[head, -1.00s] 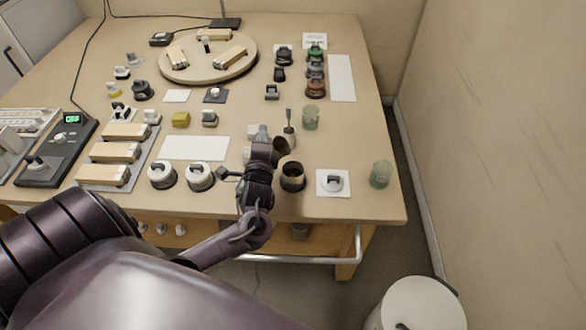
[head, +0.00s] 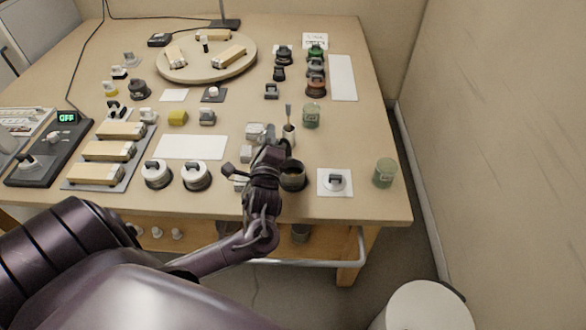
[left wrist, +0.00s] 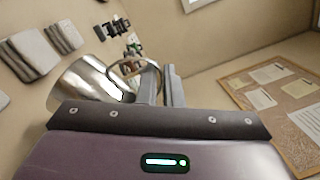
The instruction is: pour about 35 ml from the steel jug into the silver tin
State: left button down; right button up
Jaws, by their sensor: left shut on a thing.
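The steel jug (left wrist: 92,82) shows shiny in the left wrist view, its ring handle at my left gripper (left wrist: 160,88). The gripper is shut on the jug. In the head view my left gripper (head: 268,150) is just up and left of a dark, open-topped metal cup (head: 293,177), which appears to be the silver tin. The jug is mostly hidden behind my wrist there. The jug looks tilted in the wrist view, but its true tilt and any flow of liquid cannot be told. My right gripper is not in view.
A green glass (head: 384,172) and a white square mat (head: 324,190) with a small weight lie right of the cup. Another green glass (head: 311,116) stands behind. Two white-topped round things (head: 196,176) are left of my wrist. A white sheet (head: 190,147) is bare.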

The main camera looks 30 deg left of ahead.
pick_arm(q)
jog(key=shift+d+f+m+b, duration=0.2)
jog(key=shift+m+b, duration=0.1)
jog(key=shift+b, duration=0.15)
jog(key=shift+w+d+r+m, duration=0.1)
jog(key=shift+d+r+m, duration=0.15)
jog(key=shift+m, duration=0.15)
jog(key=shift+w+d+r+m+t+b, duration=0.1)
jog(key=shift+d+r+m+t+b, duration=0.1)
jog(key=shift+d+m+t+b, duration=0.35)
dwell(1.0)
jog(key=shift+r+m, duration=0.1)
jog(key=shift+m, duration=0.15)
dwell(0.4)
jog(key=shift+a+f, duration=0.15)
jog(key=shift+f, duration=0.05)
jog(key=a+n+p, duration=0.1)
jog(key=p, duration=0.1)
jog(key=a+r+n+g+p, duration=0.1)
jog(key=n+p, duration=0.1)
jog(key=n+g+p, duration=0.1)
jog(key=n, duration=0.1)
jog(key=shift+s+a+r+p, duration=0.15)
jog(key=shift+s+a+p, duration=0.25)
jog(key=shift+a+n+p, duration=0.15)
jog(key=shift+n+p, duration=0.2)
jog(key=shift+n, duration=0.05)
jog(key=shift+f, duration=0.35)
